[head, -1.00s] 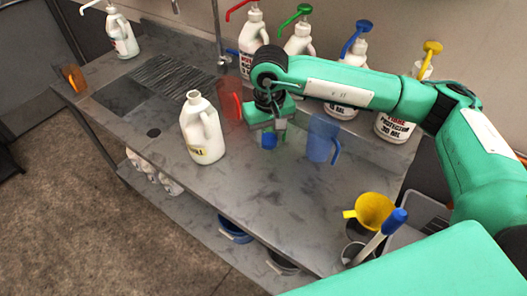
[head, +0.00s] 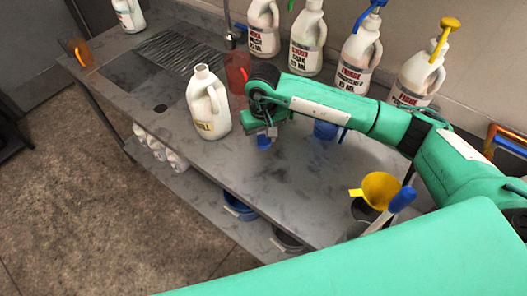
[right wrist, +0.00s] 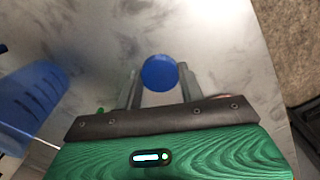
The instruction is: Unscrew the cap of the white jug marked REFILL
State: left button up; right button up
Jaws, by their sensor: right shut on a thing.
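The white jug (head: 207,112) stands upright on the steel table, its handle to the right. Its mouth is open and bare of a cap. Its label is partly visible, but I cannot read REFILL on it. My right gripper (head: 266,133) is to the right of the jug, apart from it, shut on a blue cap (head: 263,142). The right wrist view shows the blue cap (right wrist: 159,72) between the two fingers, over the grey tabletop. I cannot tell its exact height above the table. My left gripper is not in view.
Several pump bottles (head: 362,60) line the wall. A red pitcher (head: 238,70) stands behind the jug, and a blue pitcher (head: 326,130) is partly behind my right arm. A yellow funnel (head: 380,188) is at the table's right. The table's front middle is clear.

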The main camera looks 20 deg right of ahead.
aim_at(263, 156)
jog(key=shift+f+b, duration=0.7)
jog(key=shift+f, duration=2.3)
jog(key=shift+f, duration=0.15)
jog(key=o, duration=1.1)
